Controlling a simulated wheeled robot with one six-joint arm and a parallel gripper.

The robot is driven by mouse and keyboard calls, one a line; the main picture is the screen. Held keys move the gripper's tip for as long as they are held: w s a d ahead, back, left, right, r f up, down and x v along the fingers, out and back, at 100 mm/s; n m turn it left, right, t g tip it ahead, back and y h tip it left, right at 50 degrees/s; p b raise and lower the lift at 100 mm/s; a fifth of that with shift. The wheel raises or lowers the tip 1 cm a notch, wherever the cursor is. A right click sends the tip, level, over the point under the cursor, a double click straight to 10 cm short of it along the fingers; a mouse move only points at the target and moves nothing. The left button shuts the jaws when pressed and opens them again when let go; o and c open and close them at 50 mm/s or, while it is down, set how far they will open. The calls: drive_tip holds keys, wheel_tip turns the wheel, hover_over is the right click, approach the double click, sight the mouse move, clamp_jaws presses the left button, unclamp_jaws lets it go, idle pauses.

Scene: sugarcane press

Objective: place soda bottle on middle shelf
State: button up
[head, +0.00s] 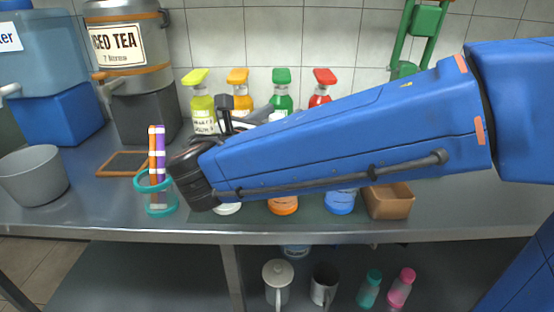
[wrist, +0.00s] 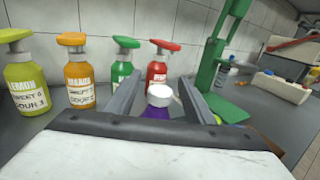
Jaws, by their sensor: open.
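A purple bottle with a white cap (wrist: 160,95) stands between the fingers of my gripper (wrist: 159,82) in the wrist view. It may be the soda bottle, but no label shows. The fingers are open, one on each side, and I cannot tell whether they touch it. My blue arm hides this bottle in the head view, and most of my gripper too. A shelf (head: 150,275) runs under the metal counter (head: 90,222); I cannot tell if it is the middle one.
Yellow (head: 202,108), orange, green and red pump bottles stand at the back. Jars and a brown box (head: 389,201) sit along the front edge. A teal cup with straws (head: 156,195) stands left. The shelf holds a jug (head: 278,282), a mug and two bottles; its left part is clear.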

drive_tip(key=shift+x, duration=1.25)
clamp_jaws()
drive_tip(key=shift+r, duration=0.1)
